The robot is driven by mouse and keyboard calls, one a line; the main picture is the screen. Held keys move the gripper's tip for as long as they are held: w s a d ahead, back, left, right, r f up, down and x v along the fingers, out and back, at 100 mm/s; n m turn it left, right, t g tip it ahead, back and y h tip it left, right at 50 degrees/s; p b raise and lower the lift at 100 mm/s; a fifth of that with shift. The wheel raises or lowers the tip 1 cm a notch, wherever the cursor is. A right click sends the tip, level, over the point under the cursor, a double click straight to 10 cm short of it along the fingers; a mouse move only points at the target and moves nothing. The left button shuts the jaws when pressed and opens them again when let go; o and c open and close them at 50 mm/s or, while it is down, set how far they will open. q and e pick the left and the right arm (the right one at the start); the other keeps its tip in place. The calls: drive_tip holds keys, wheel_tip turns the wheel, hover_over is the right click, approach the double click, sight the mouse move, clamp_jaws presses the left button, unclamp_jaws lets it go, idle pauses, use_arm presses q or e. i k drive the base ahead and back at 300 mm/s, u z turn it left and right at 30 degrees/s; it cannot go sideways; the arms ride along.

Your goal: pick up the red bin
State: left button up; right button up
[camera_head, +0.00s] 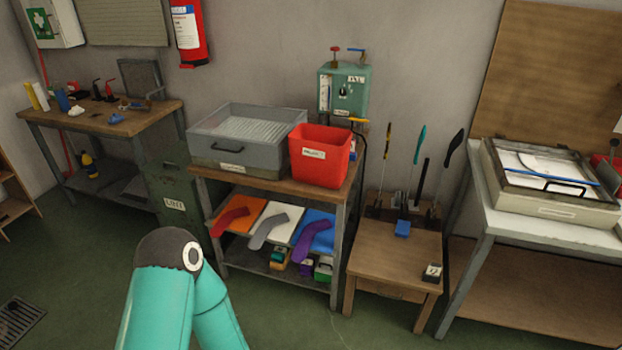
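The red bin (320,157) stands upright on the right end of the wooden top of a metal-framed bench (275,184). It has a white label on its front, and its inside looks empty from here. A grey tray-like box (235,150) stands close beside it on the left. A teal link of one of my arms (165,300) rises from the bottom, left of centre, well in front of the bench. Neither gripper shows in the view.
A green machine (343,88) stands behind the bin. A low wooden table (395,260) with upright tools is to the right, then a white table (560,232) with a lidded case. Green floor is open in front.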

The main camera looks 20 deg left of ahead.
sight(320, 154)
drive_tip(key=z, duration=0.1)
drive_tip(key=k, duration=0.15)
drive_tip(key=u, duration=0.7)
drive_tip(key=i, duration=1.35)
drive_tip(key=u, duration=0.6)
drive_tip(key=i, duration=0.45)
drive_tip(key=z, duration=0.15)
